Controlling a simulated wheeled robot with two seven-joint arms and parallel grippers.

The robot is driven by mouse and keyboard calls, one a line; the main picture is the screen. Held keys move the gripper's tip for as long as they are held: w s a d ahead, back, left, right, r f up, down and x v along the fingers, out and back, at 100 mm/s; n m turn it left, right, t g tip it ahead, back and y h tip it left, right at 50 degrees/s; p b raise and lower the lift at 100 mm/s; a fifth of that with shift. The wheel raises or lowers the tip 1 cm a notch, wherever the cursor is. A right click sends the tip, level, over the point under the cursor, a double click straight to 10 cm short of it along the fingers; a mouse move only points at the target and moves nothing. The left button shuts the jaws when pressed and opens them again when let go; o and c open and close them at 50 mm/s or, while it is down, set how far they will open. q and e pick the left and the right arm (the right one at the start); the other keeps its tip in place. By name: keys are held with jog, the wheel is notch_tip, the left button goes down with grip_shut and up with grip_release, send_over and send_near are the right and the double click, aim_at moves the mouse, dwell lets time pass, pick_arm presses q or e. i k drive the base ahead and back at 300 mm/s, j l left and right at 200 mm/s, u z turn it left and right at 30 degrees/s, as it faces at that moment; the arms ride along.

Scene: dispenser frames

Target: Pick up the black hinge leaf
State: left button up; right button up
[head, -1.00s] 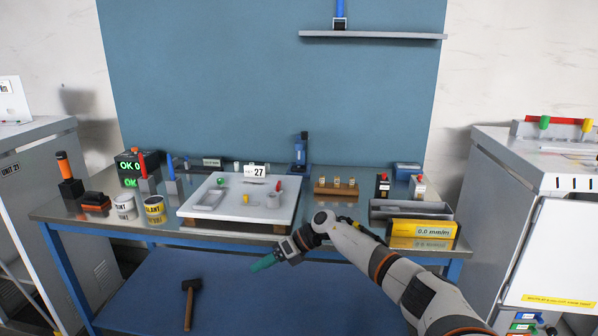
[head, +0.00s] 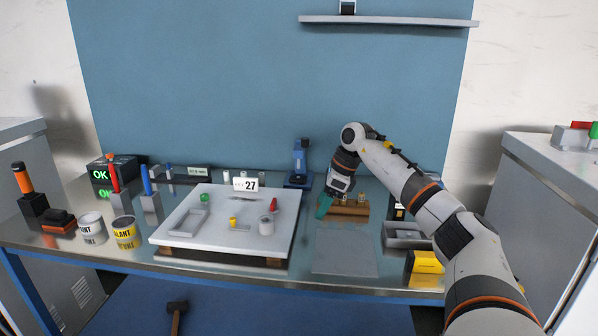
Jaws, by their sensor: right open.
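I cannot pick out a black hinge leaf for certain. Small parts lie on the white board (head: 190,243) on the bench, among them a thin dark grey strip (head: 243,198) near its back edge, too small to identify. My left gripper is not in view.
The board also carries a grey channel (head: 190,220), a yellow piece (head: 233,222), a red piece (head: 273,204) and a grey cup (head: 266,225). A grey tray (head: 402,241) and yellow box (head: 427,262) are at right. A flat grey rectangle (head: 345,252) is bare.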

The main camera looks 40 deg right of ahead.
aim_at(293, 179)
jog(key=i+l, duration=0.3)
jog(key=l, duration=0.15)
jog(key=i+l, duration=0.3)
jog(key=l, duration=0.2)
jog(key=i+l, duration=0.3)
jog(key=l, duration=0.15)
